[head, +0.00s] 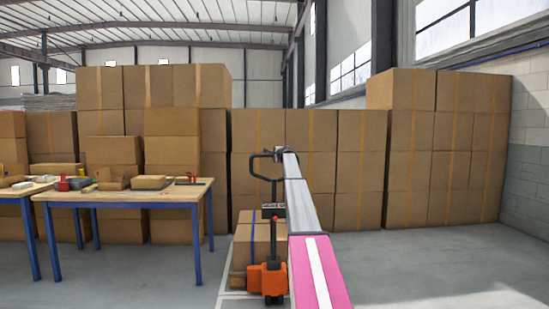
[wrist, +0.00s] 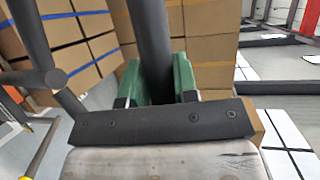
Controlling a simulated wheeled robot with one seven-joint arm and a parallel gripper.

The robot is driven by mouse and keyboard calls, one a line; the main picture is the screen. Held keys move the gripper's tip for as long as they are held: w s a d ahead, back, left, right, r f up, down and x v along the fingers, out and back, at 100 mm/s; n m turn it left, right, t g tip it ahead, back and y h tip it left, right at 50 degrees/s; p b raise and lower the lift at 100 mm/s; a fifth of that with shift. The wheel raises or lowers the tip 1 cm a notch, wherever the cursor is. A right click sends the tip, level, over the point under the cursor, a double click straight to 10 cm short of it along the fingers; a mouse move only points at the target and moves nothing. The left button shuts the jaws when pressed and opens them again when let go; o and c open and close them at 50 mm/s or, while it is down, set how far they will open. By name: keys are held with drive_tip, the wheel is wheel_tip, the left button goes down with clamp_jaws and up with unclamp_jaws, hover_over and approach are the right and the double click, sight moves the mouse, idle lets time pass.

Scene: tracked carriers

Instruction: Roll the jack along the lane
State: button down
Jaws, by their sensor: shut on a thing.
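The jack (head: 268,279) is an orange hand pallet truck with a black looped handle (head: 254,166). It stands upright on the floor left of my arm, near the middle of the head view. Strapped brown cartons (head: 240,252) sit right behind its orange body, apparently on its load. My gripper (wrist: 156,80) shows in the wrist view with green finger pads on either side of a dark bar of the handle (wrist: 150,35), shut on it. In the head view my arm reaches forward to the handle and hides the gripper and the jack's right side.
White lane lines (head: 224,279) run along the floor left of the jack. A wooden workbench with blue legs (head: 128,196) stands to the left with tools on it. Stacked cartons (head: 310,170) form a wall behind. Grey floor at the right (head: 430,262) is clear.

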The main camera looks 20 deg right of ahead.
drive_tip(key=shift+w+d, duration=0.1)
drive_tip(key=shift+w, duration=0.1)
drive_tip(key=c, duration=0.9)
unclamp_jaws()
drive_tip(key=v, duration=1)
drive_tip(key=shift+s, duration=0.35)
